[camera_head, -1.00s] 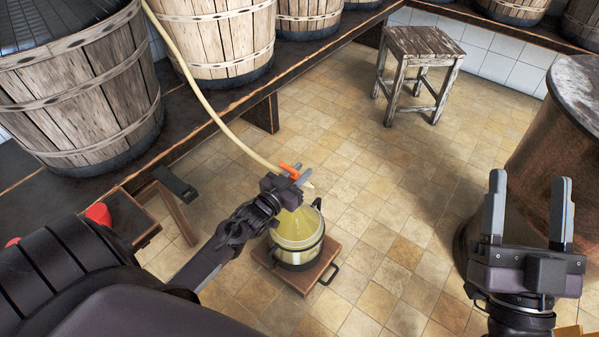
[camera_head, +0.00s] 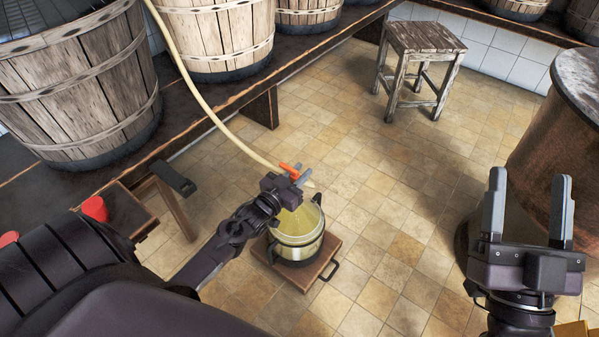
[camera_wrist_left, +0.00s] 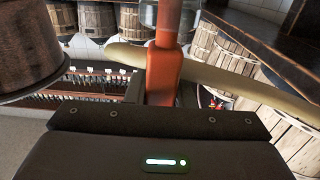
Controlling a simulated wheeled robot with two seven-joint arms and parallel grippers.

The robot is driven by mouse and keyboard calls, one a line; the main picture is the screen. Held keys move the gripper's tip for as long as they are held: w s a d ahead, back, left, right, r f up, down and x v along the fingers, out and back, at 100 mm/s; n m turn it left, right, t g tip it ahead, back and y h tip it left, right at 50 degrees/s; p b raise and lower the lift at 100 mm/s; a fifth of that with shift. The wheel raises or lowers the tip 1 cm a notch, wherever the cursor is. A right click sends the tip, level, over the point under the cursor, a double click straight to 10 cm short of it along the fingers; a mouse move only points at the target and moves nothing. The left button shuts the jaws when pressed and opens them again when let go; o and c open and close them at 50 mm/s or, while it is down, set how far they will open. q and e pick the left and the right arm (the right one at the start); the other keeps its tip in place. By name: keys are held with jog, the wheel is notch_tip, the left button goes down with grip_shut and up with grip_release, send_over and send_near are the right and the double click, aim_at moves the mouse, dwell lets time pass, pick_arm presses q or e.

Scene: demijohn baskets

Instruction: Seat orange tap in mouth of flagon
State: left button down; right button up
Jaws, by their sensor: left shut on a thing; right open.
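The orange tap (camera_head: 289,168) is gripped by my left gripper (camera_head: 296,174), with a pale hose (camera_head: 228,127) running to it from the upper left. In the left wrist view the orange tap (camera_wrist_left: 163,76) stands in the middle, with the hose (camera_wrist_left: 220,80) crossing behind it. The flagon (camera_head: 297,232), yellowish glass in a banded holder with dark handles, stands directly below the left gripper. My right gripper (camera_head: 527,220) is open and empty at the right.
The flagon stands on a low wooden platform (camera_head: 325,262) with a dark handle. Wooden tubs (camera_head: 225,38) line a dark bench at the left and back. A stool (camera_head: 422,45) stands at the back. A large barrel (camera_head: 560,150) is at the right. The middle floor is clear.

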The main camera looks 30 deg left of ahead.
pick_arm(q)
jog(key=shift+f+b, duration=0.4)
jog(key=shift+f, duration=0.25)
jog(key=c, duration=1.2)
grip_release()
jog(key=shift+o, duration=0.2)
jog(key=s+p, duration=0.2)
jog(key=s, duration=0.5)
jog(key=shift+s+a+p, duration=0.3)
jog(key=shift+s, duration=0.1)
